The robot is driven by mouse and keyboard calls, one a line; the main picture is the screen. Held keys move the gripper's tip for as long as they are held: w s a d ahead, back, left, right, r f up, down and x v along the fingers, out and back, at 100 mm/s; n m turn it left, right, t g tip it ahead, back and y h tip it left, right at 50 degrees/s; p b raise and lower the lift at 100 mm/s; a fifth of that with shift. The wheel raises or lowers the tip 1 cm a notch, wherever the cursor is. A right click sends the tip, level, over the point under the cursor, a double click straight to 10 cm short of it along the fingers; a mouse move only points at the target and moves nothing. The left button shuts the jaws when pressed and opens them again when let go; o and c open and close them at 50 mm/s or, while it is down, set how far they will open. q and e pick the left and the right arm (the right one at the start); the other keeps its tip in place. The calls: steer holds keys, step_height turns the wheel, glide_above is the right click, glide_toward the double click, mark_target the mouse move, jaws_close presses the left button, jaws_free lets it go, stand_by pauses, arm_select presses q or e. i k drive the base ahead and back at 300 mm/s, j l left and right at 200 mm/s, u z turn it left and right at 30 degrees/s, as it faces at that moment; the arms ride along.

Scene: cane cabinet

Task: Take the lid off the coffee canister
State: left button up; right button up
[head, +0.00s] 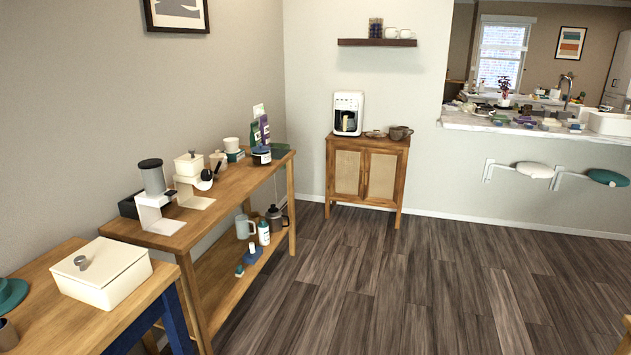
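I cannot tell for sure which container is the coffee canister. A small dark jar with a pale label (261,155) stands at the far end of the long wooden bench on the left. A cream box with a knobbed lid (100,272) sits closed on the near left table. All are too small or too plain to read. Neither of my grippers is in view.
A cane-door cabinet (363,182) stands at the back wall with a white coffee maker (348,113) and brown cups on top. The bench (215,205) holds grinders and has a lower shelf with mugs and bottles. The wood floor (400,285) is clear. A counter (540,125) is at right.

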mark_target(259, 149)
steer(key=i+l, duration=0.1)
steer(key=i, duration=1.95)
steer(key=i+u, duration=0.45)
steer(key=i+l+u, duration=0.2)
steer(key=i+u, duration=0.25)
steer(key=i+l+u, duration=0.3)
steer(key=u, duration=0.15)
